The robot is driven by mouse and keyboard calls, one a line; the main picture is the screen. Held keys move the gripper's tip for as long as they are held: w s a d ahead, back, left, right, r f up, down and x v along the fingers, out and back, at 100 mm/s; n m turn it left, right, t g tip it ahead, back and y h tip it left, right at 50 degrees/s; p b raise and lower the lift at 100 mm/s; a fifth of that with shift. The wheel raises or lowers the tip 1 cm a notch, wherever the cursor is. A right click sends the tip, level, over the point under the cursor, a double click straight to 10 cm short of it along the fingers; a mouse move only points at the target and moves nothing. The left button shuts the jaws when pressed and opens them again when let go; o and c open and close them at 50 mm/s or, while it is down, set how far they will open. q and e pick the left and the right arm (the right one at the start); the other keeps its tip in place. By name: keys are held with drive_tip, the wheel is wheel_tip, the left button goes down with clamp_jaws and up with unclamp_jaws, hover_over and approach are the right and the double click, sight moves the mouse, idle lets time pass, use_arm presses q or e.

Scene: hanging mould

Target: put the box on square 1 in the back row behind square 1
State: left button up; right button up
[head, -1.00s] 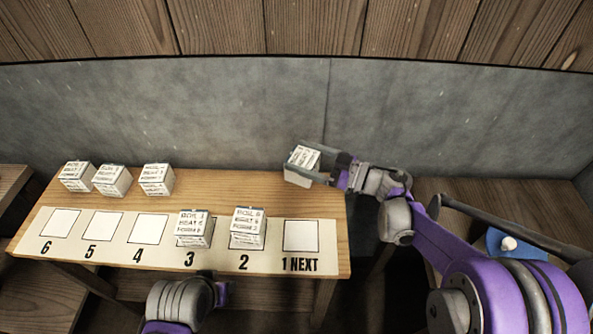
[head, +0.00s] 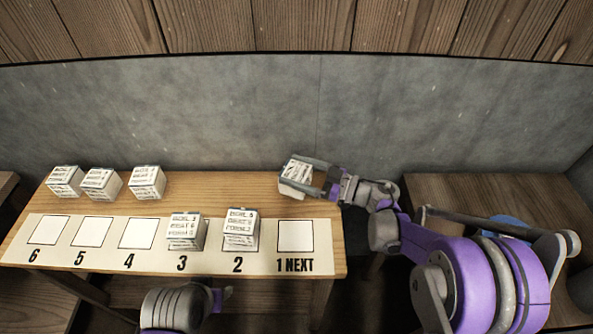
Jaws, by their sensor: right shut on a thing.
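My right gripper (head: 306,177) is shut on a white printed box (head: 294,183) at the back right of the table, behind square 1 (head: 295,236). Square 1 is bare. Whether the held box touches the table top is hard to tell. My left gripper (head: 222,297) shows only in part at the bottom, in front of the table; its fingers cannot be made out. The back row also holds a box (head: 147,182) behind square 4 and two boxes, (head: 102,184) and (head: 65,181), further left.
A box (head: 186,231) stands on square 3 and another box (head: 240,229) on square 2. Squares 4, 5 and 6 are bare. The back row is clear between the box behind square 4 and the held box. A grey wall (head: 200,115) rises behind the table (head: 225,190).

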drive_tip(key=shift+s+f, duration=0.15)
drive_tip(key=shift+f, duration=0.25)
drive_tip(key=o, duration=1.4)
drive_tip(key=shift+f, duration=0.1)
drive_tip(key=shift+o, duration=0.2)
drive_tip(key=shift+a, duration=0.1)
drive_tip(key=shift+r, duration=0.4)
drive_tip(key=shift+r+p, duration=0.35)
drive_tip(key=shift+p, duration=0.25)
drive_tip(key=v, duration=1)
drive_tip(key=shift+d+b, duration=0.35)
drive_tip(key=shift+d, duration=0.1)
drive_tip(key=shift+s+d, duration=0.2)
drive_tip(key=shift+d, duration=0.4)
drive_tip(key=shift+r, duration=0.1)
